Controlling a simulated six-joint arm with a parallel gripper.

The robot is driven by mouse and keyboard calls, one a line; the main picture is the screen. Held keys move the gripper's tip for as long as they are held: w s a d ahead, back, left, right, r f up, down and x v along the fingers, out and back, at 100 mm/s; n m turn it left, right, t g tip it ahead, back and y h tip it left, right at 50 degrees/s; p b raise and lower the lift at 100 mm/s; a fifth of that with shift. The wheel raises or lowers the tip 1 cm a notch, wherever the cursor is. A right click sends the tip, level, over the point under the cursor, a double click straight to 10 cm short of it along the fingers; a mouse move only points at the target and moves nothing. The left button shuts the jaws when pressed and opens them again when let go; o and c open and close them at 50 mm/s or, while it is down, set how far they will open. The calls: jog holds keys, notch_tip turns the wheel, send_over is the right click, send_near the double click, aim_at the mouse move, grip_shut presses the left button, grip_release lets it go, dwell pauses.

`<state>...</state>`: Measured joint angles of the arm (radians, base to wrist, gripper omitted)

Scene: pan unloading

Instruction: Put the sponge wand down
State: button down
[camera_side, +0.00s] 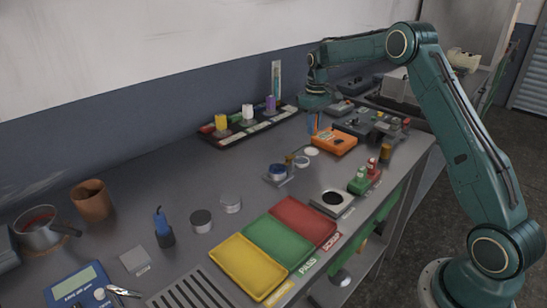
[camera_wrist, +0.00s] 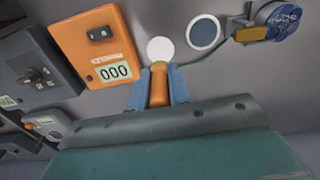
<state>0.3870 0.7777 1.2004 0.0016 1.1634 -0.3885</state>
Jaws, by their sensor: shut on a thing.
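My gripper (camera_side: 314,129) is low over the far middle of the bench, left of the orange box. In the wrist view my gripper (camera_wrist: 158,86) has its two blue fingers closed on an orange-brown handle, which I take for the sponge wand (camera_wrist: 158,83). A white round shape (camera_wrist: 160,49) shows just beyond the handle's end. I cannot tell whether it touches the wand or lies on the bench. In the side view the wand is too small to make out clearly, and its contact with the bench cannot be told.
An orange box with a counter (camera_wrist: 103,45) stands close left of the fingers in the wrist view. A rimmed disc (camera_wrist: 204,33) and a blue-topped device (camera_wrist: 283,18) lie to the right. In the side view a dark rack (camera_side: 235,128) is behind; bare bench lies left of my gripper.

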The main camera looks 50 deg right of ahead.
aim_at(312, 151)
jog(key=shift+f, duration=0.8)
jog(key=shift+f, duration=0.1)
jog(key=shift+f, duration=2.05)
jog(key=shift+f, duration=0.1)
jog(key=c, duration=1.3)
grip_release()
notch_tip(312, 151, up, 12)
jog(key=shift+r, duration=0.1)
